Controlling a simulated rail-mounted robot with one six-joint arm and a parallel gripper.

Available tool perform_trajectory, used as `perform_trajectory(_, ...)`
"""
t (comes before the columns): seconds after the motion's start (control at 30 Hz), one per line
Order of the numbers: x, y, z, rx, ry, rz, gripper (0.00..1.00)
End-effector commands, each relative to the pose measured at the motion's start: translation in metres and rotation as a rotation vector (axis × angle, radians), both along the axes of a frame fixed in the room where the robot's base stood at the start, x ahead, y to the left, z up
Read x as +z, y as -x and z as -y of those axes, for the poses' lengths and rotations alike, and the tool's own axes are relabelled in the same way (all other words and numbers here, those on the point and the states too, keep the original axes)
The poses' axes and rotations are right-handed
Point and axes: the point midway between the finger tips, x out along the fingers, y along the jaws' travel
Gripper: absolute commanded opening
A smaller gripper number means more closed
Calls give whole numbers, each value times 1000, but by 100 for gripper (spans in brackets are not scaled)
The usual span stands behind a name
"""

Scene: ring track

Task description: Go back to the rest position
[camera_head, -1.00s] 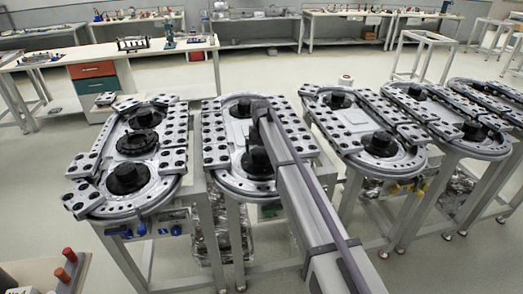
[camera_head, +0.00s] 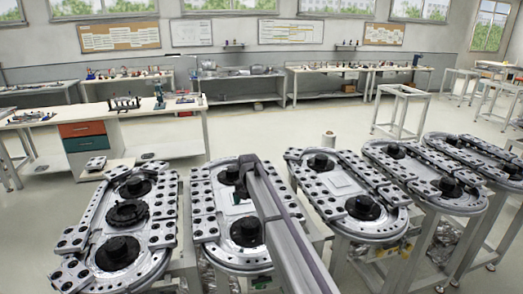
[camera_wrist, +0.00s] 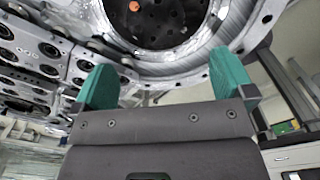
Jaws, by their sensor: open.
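My gripper (camera_wrist: 165,82) shows in the wrist view with its two green fingers spread wide apart and nothing between them. Beyond the fingertips is a round metal ring part with a dark perforated centre (camera_wrist: 158,22); I cannot tell whether the fingers touch it. In the head view my grey arm reaches over the second ring track (camera_head: 204,226) from the left.
Several ring tracks on stands form a row, with the leftmost one (camera_head: 163,232) beside my arm. A bench with red and green drawers (camera_head: 83,130) stands behind at left. Open floor (camera_head: 260,130) lies between the tracks and the back benches.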

Motion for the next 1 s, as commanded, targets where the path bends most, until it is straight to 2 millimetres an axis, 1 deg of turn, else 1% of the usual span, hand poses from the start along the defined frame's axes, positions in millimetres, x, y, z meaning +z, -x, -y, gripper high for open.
perform_trajectory(0.03, 0, 21, 6, -201, 1, 0, 100)
perform_trajectory(0.07, 0, 34, 11, -345, 1, 0, 100)
perform_trajectory(0.1, 0, 52, 20, -542, 1, 0, 100)
perform_trajectory(0.13, 0, 67, 28, -692, 1, 0, 100)
perform_trajectory(0.17, 0, 82, 38, -843, 1, 0, 100)
perform_trajectory(0.2, 0, 103, 52, -1045, 1, 0, 100)
perform_trajectory(0.27, 0, 137, 75, -1345, 2, 0, 100)
perform_trajectory(0.3, 0, 161, 91, -1542, 2, 1, 100)
perform_trajectory(0.37, 0, 199, 117, -1831, 2, 1, 100)
perform_trajectory(0.4, 0, 227, 134, -2019, 2, 1, 100)
perform_trajectory(0.47, 0, 271, 161, -2284, 2, 1, 100)
perform_trajectory(0.5, 0, 297, 176, -2424, 3, 1, 100)
perform_trajectory(0.53, 0, 314, 186, -2507, 2, 2, 100)
perform_trajectory(0.6, 0, 349, 206, -2619, 2, 2, 100)
perform_trajectory(0.7, 0, 380, 227, -2659, 2, 2, 100)
perform_trajectory(0.77, 0, 386, 237, -2683, 2, 2, 100)
perform_trajectory(0.8, 0, 383, 241, -2693, 2, 2, 100)
perform_trajectory(1.0, 0, 380, 242, -2694, 3, 2, 100)
